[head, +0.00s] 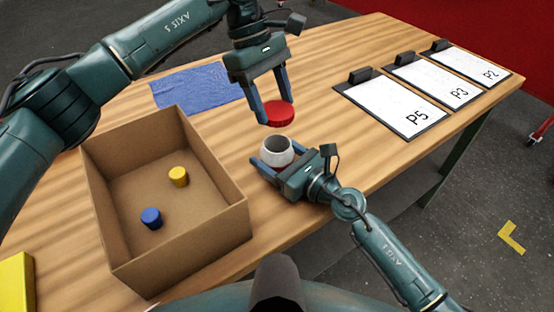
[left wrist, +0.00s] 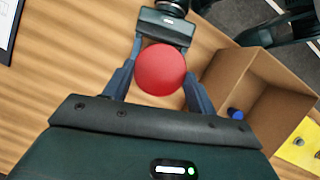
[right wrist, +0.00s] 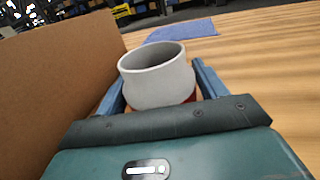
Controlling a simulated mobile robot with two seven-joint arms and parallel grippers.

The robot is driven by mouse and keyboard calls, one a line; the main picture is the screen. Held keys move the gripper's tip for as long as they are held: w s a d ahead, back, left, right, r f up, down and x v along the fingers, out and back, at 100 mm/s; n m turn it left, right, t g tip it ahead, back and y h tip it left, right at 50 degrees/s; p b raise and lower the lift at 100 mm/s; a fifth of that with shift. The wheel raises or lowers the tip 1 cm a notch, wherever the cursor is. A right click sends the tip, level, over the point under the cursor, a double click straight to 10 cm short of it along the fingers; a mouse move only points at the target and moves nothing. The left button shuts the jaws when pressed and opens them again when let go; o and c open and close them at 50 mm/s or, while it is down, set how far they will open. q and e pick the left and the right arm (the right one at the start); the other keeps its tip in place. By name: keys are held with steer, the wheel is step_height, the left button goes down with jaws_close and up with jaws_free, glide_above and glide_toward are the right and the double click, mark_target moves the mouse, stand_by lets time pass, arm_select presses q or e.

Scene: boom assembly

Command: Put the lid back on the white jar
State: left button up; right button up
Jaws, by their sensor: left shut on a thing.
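The white jar (head: 276,151) stands upright and open-topped near the middle of the table, with a dark interior. My right gripper (head: 277,158) has a finger on either side of it and looks shut on it; the jar (right wrist: 157,80) also fills the space between the fingers in the right wrist view. The round red lid (head: 279,114) is between the fingertips of my left gripper (head: 273,112), which is shut on it from above. The lid is above the jar and apart from it. In the left wrist view the lid (left wrist: 160,70) hides the jar.
An open cardboard box (head: 215,215) stands left of the jar, holding a yellow piece (head: 178,176) and a blue piece (head: 151,217). A blue cloth (head: 197,88) lies behind. Clipboards (head: 400,108) marked P5, P3 and P2 lie at right. Table between jar and clipboards is clear.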

steer(key=c, duration=1)
arm_select(q)
steer(key=shift+f, duration=2.45)
arm_select(e)
steer(key=shift+c, duration=0.2)
arm_select(q)
steer(key=shift+f, duration=0.15)
steer(key=shift+f, duration=0.8)
steer(key=shift+f, duration=0.55)
